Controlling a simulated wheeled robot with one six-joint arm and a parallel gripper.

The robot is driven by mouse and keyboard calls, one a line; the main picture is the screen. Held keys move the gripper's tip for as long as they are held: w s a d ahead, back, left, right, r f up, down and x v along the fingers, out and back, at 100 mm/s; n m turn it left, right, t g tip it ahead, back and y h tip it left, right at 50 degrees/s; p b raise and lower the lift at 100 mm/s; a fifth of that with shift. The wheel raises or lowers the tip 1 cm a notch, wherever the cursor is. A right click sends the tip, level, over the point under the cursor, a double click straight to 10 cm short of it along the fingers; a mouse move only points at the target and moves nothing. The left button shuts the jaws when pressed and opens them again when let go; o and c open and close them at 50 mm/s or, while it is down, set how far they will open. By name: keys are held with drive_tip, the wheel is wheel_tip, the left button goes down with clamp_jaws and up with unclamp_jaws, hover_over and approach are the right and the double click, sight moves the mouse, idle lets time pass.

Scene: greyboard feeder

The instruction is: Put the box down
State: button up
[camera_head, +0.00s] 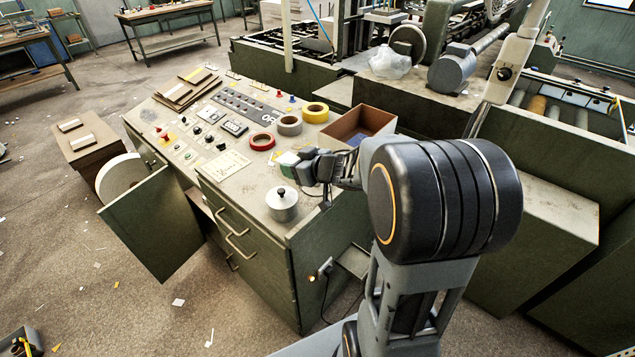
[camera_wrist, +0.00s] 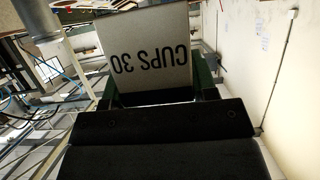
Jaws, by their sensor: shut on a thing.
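A small pale box (camera_wrist: 150,58) fills the top middle of the wrist view, with "CUPS 30" printed on it upside down. My gripper (camera_head: 301,163) is shut on the box, a finger at each side of it. In the head view the box shows as a small white and green shape (camera_head: 287,159) at the gripper's tip, above the grey cabinet top (camera_head: 240,186). The gripper partly hides it, and I cannot tell how high it is above the surface.
Nearby on the cabinet are an open brown box (camera_head: 346,120), red tape (camera_head: 262,141), grey tape (camera_head: 289,125), yellow tape (camera_head: 315,112) and a lidded metal pot (camera_head: 282,205). A paper sheet (camera_head: 224,165) lies to the left. A control panel with several buttons lies further left.

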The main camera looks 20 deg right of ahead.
drive_tip(key=d+f, duration=0.2)
drive_tip(key=f, duration=0.1)
drive_tip(key=w+d+f, duration=0.1)
drive_tip(key=d+f, duration=0.4)
drive_tip(key=f, duration=0.1)
drive_tip(key=shift+w+d+f, duration=0.2)
drive_tip(key=shift+w+f, duration=0.1)
drive_tip(key=shift+f, duration=0.25)
drive_tip(key=shift+f, duration=0.1)
drive_tip(key=shift+f+b, duration=0.3)
drive_tip(key=shift+f, duration=0.1)
drive_tip(key=o, duration=1)
drive_tip(key=shift+s, duration=0.1)
drive_tip(key=shift+c, duration=0.2)
